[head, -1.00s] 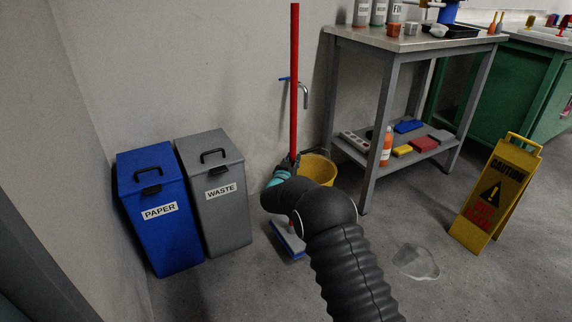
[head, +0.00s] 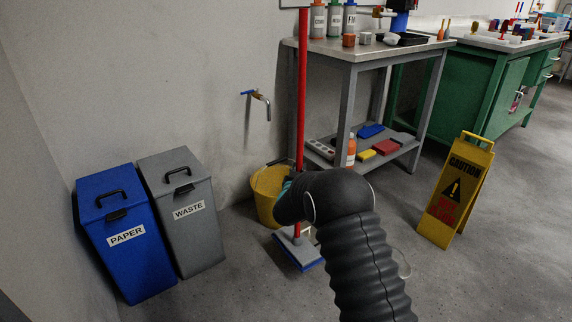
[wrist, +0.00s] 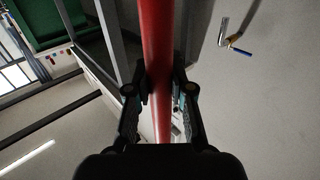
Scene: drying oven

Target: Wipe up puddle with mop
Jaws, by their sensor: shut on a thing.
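The mop has a long red handle (head: 302,90) standing nearly upright and a grey head with a blue pad (head: 300,252) at floor level; I cannot tell if the pad touches the floor. My gripper (wrist: 160,100) is shut on the red handle, which also shows between the fingers in the wrist view (wrist: 158,45). In the head view the gripper is mostly hidden behind my arm. The puddle (head: 404,266) is nearly all hidden behind my arm; only a thin pale edge shows to the arm's right.
A yellow bucket (head: 264,197) stands just left of the handle, below a wall tap (head: 262,99). Blue paper bin (head: 122,250) and grey waste bin (head: 198,235) stand left. A metal table (head: 345,52) is behind, a yellow caution sign (head: 452,190) right. Floor between arm and sign is open.

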